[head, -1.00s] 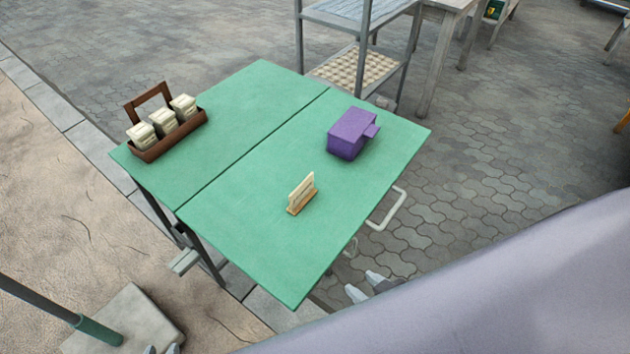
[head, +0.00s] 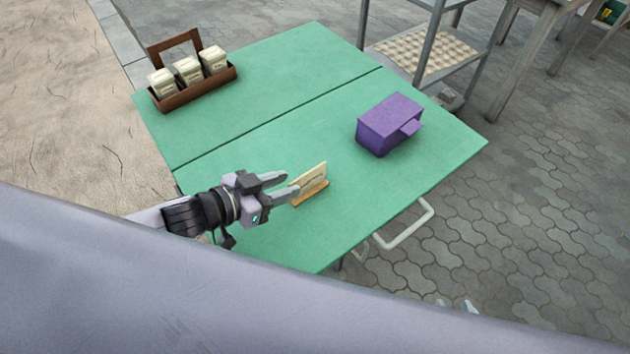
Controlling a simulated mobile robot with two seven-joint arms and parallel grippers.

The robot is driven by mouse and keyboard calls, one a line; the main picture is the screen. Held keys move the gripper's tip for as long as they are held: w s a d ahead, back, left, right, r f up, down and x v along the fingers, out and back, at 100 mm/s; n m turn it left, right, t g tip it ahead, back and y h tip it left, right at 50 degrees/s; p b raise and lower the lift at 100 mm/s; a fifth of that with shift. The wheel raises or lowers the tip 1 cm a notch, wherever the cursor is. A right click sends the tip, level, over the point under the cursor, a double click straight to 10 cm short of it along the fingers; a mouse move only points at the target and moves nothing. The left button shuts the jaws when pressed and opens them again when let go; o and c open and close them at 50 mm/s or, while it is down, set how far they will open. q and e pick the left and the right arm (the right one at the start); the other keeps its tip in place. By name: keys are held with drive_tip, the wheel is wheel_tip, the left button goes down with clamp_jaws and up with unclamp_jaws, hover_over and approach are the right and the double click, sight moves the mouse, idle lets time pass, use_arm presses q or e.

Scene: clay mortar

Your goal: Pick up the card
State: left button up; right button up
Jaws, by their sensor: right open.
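The card (head: 312,179) is a small cream rectangle. It stands upright in a narrow wooden holder (head: 311,193) on the green table (head: 250,120). My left gripper (head: 289,184) is at the card's left end. Its two fingers are spread apart and point toward the card. The nearer finger overlaps the card's left edge in the picture, and I cannot tell whether it touches. Of my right gripper (head: 458,306), only pale fingertips show beyond the table's front right side, above my body's edge.
A purple box (head: 388,128) with a protruding tab stands right of the card. A brown wooden caddy (head: 205,88) with 3 cream containers stands at the back left. A metal shelf (head: 425,60) stands behind the table. The table's middle is clear.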

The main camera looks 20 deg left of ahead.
sight(306, 191)
use_arm(q)
drive_tip(key=shift+x, duration=3.4)
drive_tip(key=shift+a+f, duration=0.1)
drive_tip(key=shift+a, duration=0.05)
clamp_jaws()
